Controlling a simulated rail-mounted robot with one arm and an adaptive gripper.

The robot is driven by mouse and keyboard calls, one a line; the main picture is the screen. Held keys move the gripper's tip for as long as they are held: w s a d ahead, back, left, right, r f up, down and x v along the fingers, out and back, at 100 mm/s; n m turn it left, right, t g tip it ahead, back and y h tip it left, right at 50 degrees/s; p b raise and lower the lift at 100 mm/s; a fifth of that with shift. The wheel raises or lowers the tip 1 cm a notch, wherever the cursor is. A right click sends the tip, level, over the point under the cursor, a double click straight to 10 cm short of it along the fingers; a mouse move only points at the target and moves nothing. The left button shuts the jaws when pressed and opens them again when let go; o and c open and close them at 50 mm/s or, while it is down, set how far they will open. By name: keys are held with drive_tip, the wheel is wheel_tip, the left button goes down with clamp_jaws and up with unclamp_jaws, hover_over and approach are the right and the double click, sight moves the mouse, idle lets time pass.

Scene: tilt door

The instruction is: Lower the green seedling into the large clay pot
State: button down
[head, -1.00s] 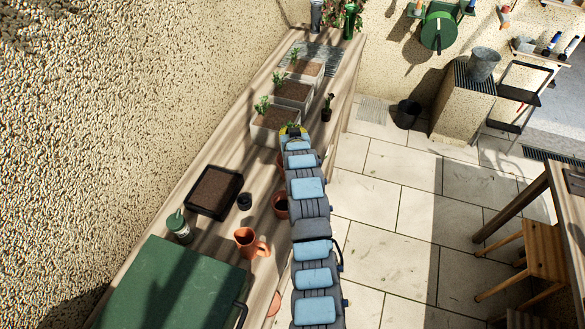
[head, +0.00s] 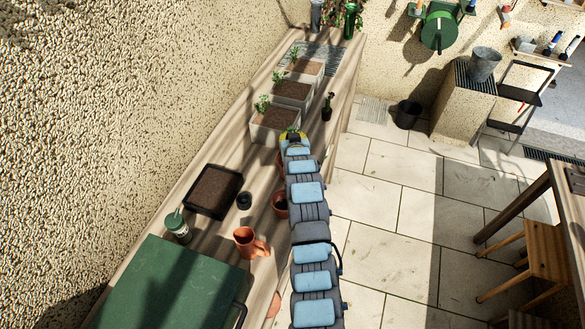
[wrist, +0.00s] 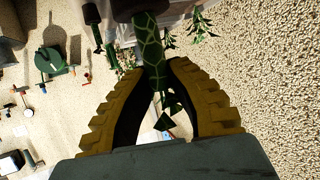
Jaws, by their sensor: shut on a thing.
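My gripper (wrist: 157,75) is shut on the green seedling (wrist: 151,50) in the wrist view. Its patterned green stem is between the yellow fingertips, with dark leaves toward the palm and a dark lump at the far end. In the head view my gripper (head: 293,136) is small, above the bench, and mostly hides what it holds. A sliver of a clay pot (head: 280,161) shows just left of the arm below it. Another clay pot with a dark inside (head: 280,206) stands nearer, partly behind the arm. I cannot tell which is the large one.
Planters (head: 270,125) with soil and plants line the bench's far part, and a small dark pot with a plant (head: 327,108) stands at its right edge.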

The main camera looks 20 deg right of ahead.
drive_tip(key=shift+f+b, duration=1.15)
drive_tip(key=shift+f, duration=1.2)
drive_tip(key=shift+f+b, duration=1.4)
drive_tip(key=shift+f, duration=0.95)
idle(1.0)
drive_tip(key=c, duration=1)
unclamp_jaws()
drive_tip(key=shift+c, duration=0.2)
drive_tip(key=shift+s, duration=0.1)
drive_tip(key=shift+v, duration=0.8)
drive_tip(key=v, duration=1)
